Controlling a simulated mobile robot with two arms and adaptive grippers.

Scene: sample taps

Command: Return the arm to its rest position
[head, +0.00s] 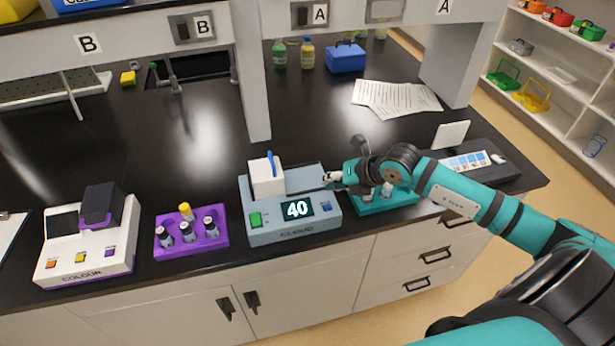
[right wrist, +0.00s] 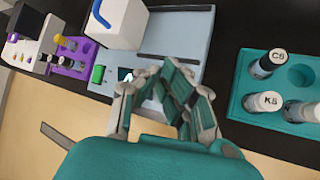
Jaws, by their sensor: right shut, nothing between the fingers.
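My right arm (head: 470,200) is teal and grey and reaches in from the lower right. Its gripper (head: 333,181) is shut and empty at the right edge of the grey-blue CLOUD meter (head: 290,234), whose display reads 40. In the right wrist view the gripper (right wrist: 162,78) shows in front of the meter (right wrist: 187,28), beside the teal rack (right wrist: 243,130). I cannot tell whether it touches the meter. My left gripper is not in view.
The teal rack (head: 372,209) holds labelled vials, partly hidden by my arm. A purple rack (head: 200,245) with several vials and the COLOUR meter (head: 88,262) stand left. Papers (head: 395,97) lie behind. A shelf post (head: 250,75) rises from the bench. Bare black bench lies behind the meters.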

